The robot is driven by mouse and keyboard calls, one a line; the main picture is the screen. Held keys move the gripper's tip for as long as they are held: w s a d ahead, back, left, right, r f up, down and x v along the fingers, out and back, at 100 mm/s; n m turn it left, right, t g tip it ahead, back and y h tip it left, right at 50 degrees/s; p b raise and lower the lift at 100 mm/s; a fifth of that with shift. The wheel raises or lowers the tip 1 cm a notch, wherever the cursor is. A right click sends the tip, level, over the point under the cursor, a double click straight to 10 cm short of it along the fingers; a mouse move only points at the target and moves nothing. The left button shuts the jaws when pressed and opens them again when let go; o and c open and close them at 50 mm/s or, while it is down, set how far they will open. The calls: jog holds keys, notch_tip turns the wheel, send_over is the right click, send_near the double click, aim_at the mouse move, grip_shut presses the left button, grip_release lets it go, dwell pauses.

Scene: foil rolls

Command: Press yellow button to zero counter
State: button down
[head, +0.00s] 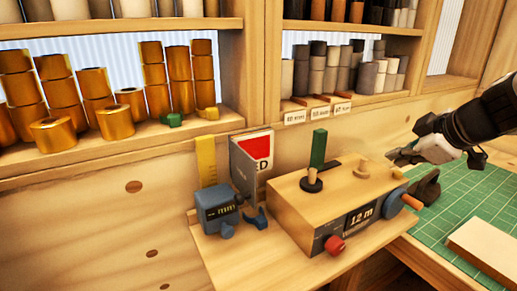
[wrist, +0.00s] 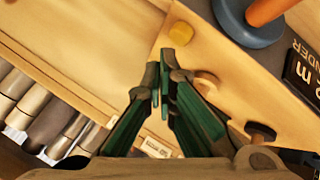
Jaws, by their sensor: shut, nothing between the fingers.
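The wooden winder box (head: 300,205) stands on a ledge; its dark display (head: 362,215) reads "12 m". In the wrist view, the yellow button (wrist: 181,32) sits near the box edge beside the blue wheel (wrist: 250,22). My gripper (head: 396,157) is above the right end of the box, shut and empty. In the wrist view, its green-sided fingers (wrist: 162,78) point toward the button, with their tips just short of it in the picture. I cannot tell the height gap.
A blue gauge reading "-- mm" (head: 217,210) stands left of the box. A red knob (head: 335,245) and an orange crank handle (head: 411,202) stick out from the box. Shelves of gold rolls (head: 95,85) and dark rolls (head: 318,70) stand behind. A green mat (head: 460,215) lies at right.

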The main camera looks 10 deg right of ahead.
aim_at(396, 173)
jog(key=shift+f+b, duration=0.9)
jog(key=shift+b, duration=0.55)
dwell(0.9)
dwell(0.3)
jog(key=shift+r+p, duration=0.35)
jog(key=shift+r, duration=0.6)
jog(key=shift+r, duration=0.1)
jog(key=shift+r+p, duration=1.35)
jog(key=shift+r, duration=1.05)
